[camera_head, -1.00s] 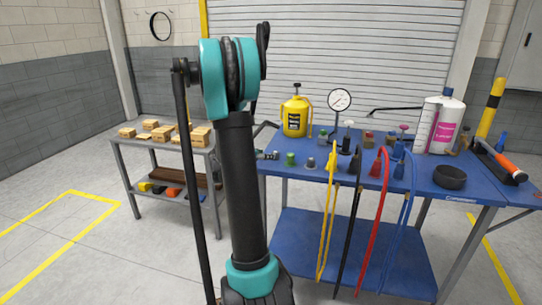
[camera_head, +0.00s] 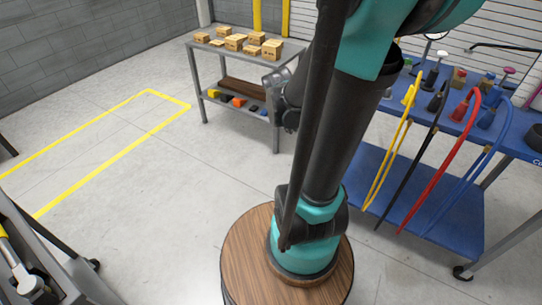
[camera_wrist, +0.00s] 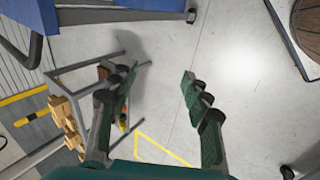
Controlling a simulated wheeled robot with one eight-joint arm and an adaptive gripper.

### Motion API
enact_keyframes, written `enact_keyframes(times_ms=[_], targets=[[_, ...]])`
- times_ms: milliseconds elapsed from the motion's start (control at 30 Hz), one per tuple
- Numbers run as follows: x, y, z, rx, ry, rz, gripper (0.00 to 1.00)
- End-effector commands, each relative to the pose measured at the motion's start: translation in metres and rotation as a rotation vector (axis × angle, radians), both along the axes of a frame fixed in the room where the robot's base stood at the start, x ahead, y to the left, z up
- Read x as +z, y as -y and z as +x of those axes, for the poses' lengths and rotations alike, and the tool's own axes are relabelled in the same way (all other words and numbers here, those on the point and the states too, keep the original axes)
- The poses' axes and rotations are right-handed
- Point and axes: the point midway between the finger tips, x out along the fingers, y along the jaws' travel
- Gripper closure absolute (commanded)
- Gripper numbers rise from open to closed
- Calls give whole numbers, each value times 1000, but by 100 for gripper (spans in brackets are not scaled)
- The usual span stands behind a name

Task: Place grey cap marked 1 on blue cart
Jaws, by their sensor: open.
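The blue cart (camera_head: 450,215) stands at the right of the head view, partly hidden behind my arm. Part of it shows at the top left of the wrist view (camera_wrist: 80,17). I cannot make out a grey cap marked 1 in either current view; the left part of the cart top is behind my arm. My gripper (camera_wrist: 160,72) is open in the wrist view, with nothing between its fingers and bare floor beyond. In the head view it is mostly hidden by my arm, left of the cart and near the grey table.
A grey table (camera_head: 195,52) holds several cardboard boxes (camera_head: 236,42), with small coloured items (camera_head: 238,101) on its shelf. Yellow, black, red and blue hoses (camera_head: 440,165) hang at the cart's front. Another grey cart (camera_head: 50,245) stands at lower left. The floor between is clear.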

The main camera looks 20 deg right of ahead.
Motion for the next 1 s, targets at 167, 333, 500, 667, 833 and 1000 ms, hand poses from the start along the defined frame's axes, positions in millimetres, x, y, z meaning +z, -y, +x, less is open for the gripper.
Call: enact_keyframes(times_ms=[167,333,500,667,833,1000], targets=[[-28,-74,-61,-291,89,378,52],[-40,-112,-92,-470,98,579,52],[-43,-122,-100,-523,96,633,52],[-43,-122,-100,-523,96,632,52],[-43,-121,-99,-523,96,631,52],[-43,-121,-99,-522,97,630,59]])
